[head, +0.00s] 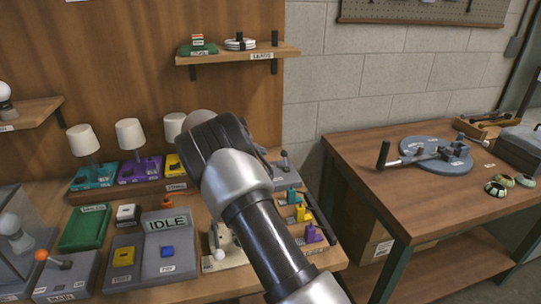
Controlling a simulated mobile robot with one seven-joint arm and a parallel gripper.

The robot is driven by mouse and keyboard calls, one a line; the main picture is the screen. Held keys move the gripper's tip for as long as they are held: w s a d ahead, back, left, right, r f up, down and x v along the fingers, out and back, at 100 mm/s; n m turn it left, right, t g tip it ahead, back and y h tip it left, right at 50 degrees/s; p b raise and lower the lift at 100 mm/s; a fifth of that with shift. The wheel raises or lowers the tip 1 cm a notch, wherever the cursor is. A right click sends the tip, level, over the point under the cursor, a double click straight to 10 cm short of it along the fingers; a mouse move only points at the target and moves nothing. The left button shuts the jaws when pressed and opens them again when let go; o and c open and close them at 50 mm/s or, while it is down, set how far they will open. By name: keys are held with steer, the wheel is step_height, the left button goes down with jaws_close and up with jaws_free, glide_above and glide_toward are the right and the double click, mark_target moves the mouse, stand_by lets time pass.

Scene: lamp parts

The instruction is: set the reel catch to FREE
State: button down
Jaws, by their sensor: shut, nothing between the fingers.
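On the right bench, a blue-grey round base (432,157) carries a metal shaft with a black crank handle (383,155) at its left end. Small blue-grey fittings stand on the base; I cannot read a FREE mark or tell which fitting is the reel catch. My gripper (215,138) is over the left bench, well to the left of that base and apart from it. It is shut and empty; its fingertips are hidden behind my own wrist.
The left bench holds coloured lamp bases, a grey IDLE panel (167,225), a white-knobbed lever (218,254) and an orange-knobbed lever (42,256). Several small round parts (496,188) lie on the right bench (362,163). A gap separates the benches.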

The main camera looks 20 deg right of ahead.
mark_target(285, 161)
steer(key=x, duration=0.9)
steer(key=shift+w+d+f, duration=0.15)
steer(key=shift+d+f, duration=0.05)
steer(key=shift+d, duration=0.15)
